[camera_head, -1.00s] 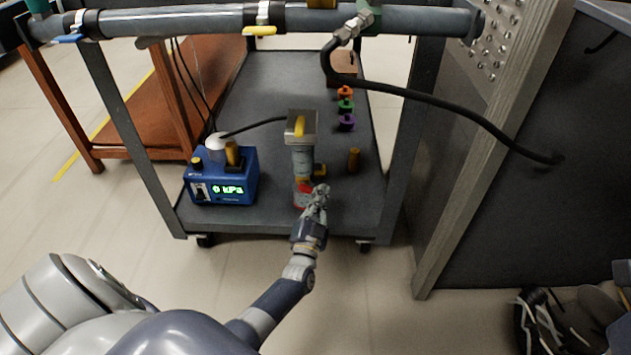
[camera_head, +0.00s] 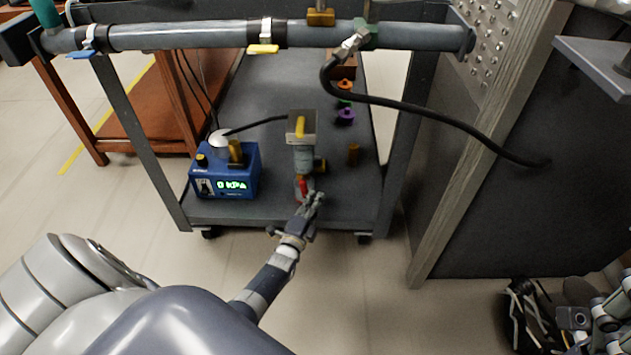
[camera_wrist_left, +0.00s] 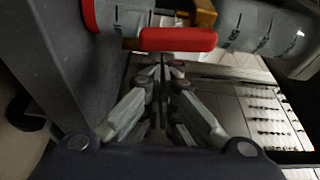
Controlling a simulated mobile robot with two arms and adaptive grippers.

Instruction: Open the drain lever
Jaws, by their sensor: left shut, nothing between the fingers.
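The red drain lever (camera_head: 302,187) sits low on the front of the grey-green vertical pipe fitting (camera_head: 303,158) on the cart. My left gripper (camera_head: 316,197) is just in front of and to the right of the lever in the head view. In the left wrist view its fingers (camera_wrist_left: 160,70) are shut and empty, with the tips just below the lever; contact is unclear. Part of my right arm (camera_head: 592,318) shows at the lower right edge; its fingers are not clear.
A blue pressure box (camera_head: 225,172) reading "0 kPa" stands left on the cart deck (camera_head: 250,212). A brass piece (camera_head: 353,155) and a purple knob (camera_head: 345,117) stand to the right. A horizontal pipe (camera_head: 190,36) and black hose (camera_head: 440,108) cross above.

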